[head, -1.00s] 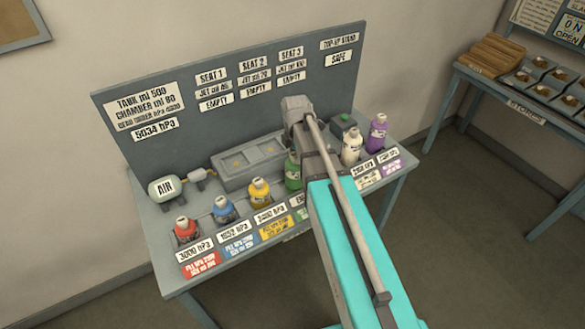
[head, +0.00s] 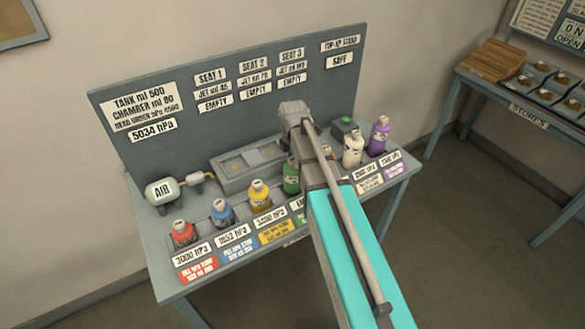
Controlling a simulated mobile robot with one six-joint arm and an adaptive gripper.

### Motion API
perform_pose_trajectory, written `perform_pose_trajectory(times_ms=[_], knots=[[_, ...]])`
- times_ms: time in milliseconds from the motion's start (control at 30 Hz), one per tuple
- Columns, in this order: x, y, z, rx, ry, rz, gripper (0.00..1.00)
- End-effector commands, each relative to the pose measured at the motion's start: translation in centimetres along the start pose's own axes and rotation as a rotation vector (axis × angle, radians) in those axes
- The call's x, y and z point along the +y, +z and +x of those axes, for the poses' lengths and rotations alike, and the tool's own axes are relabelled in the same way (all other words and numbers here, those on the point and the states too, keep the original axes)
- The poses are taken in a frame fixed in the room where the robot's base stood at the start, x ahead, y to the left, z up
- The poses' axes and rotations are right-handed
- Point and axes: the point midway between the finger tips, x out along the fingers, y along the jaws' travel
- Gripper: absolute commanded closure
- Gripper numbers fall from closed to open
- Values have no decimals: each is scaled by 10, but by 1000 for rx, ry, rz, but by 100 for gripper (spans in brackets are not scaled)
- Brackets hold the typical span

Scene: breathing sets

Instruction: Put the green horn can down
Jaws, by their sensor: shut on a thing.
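The green horn can (head: 291,178) is upright at the front of the bench, in the row between the yellow can and the white can. My arm covers its right side. My gripper (head: 304,152) is at the can, shut on it, with its fingertips mostly hidden by my arm. I cannot tell whether the can's base touches the bench. A green label (head: 297,216) lies in front of it, partly covered.
Red (head: 183,233), blue (head: 222,212) and yellow (head: 259,194) cans stand to the left, white (head: 353,150) and purple (head: 379,135) to the right. A grey seat block (head: 232,182) and air tank (head: 161,190) are behind. The upright panel (head: 230,120) bounds the back.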

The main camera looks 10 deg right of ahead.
Motion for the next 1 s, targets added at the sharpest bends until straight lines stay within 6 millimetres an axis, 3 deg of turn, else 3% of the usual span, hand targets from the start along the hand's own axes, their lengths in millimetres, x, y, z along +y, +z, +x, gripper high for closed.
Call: perform_pose_trajectory(times_ms=[33, 233, 833, 867, 1000], knots=[[-1, 0, 9, 0, 0, 0, 100], [-1, 0, 22, 0, 0, 0, 100], [-1, 1, 28, 0, 0, 1, 100], [-1, 1, 27, 0, 0, 1, 49], [-1, 1, 26, 0, 0, 2, 23]])
